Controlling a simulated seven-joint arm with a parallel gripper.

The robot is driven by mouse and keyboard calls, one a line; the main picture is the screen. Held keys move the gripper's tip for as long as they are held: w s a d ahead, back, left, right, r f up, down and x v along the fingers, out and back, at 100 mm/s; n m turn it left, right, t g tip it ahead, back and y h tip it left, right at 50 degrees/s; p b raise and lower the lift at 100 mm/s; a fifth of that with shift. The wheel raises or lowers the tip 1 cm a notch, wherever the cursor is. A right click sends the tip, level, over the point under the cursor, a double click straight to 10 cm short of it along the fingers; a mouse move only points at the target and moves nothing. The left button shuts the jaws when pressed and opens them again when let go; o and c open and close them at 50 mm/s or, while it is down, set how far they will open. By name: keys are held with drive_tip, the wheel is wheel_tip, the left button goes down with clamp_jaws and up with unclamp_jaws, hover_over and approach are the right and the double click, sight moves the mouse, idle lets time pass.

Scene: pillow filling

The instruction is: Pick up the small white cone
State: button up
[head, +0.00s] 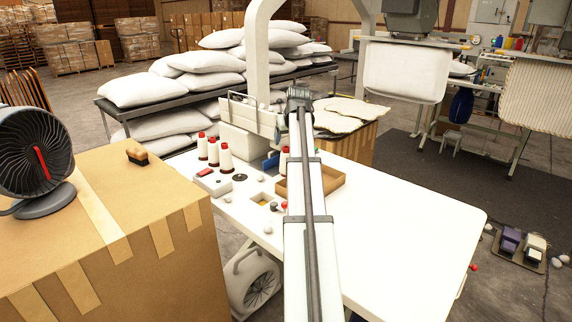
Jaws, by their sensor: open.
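Several small white cones with red tops and dark bases stand upright on the white table (400,235). A left cone (202,147), a middle cone (213,153) and a right cone (225,160) stand close together at its back left. Another white cone (283,161) stands farther right, partly hidden by my arm. I cannot tell which one the task names. My arm reaches up the picture across the table, ending in a dark joint. My gripper itself is not visible, so its place relative to the cones cannot be told.
A shallow brown tray (333,183) lies beside my arm. A pale box (213,183), a dark disc (239,177) and small balls lie near the cones. A cardboard box (150,250) with a fan (32,150) stands left. The table's right half is clear.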

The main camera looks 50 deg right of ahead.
sight(286, 149)
drive_tip(key=shift+m, duration=0.3)
drive_tip(key=x, duration=0.8)
drive_tip(key=shift+w+d+f, duration=0.1)
drive_tip(key=shift+d, duration=0.25)
drive_tip(key=shift+x, duration=2.7)
drive_tip(key=c, duration=1.2)
drive_tip(key=shift+o, duration=0.2)
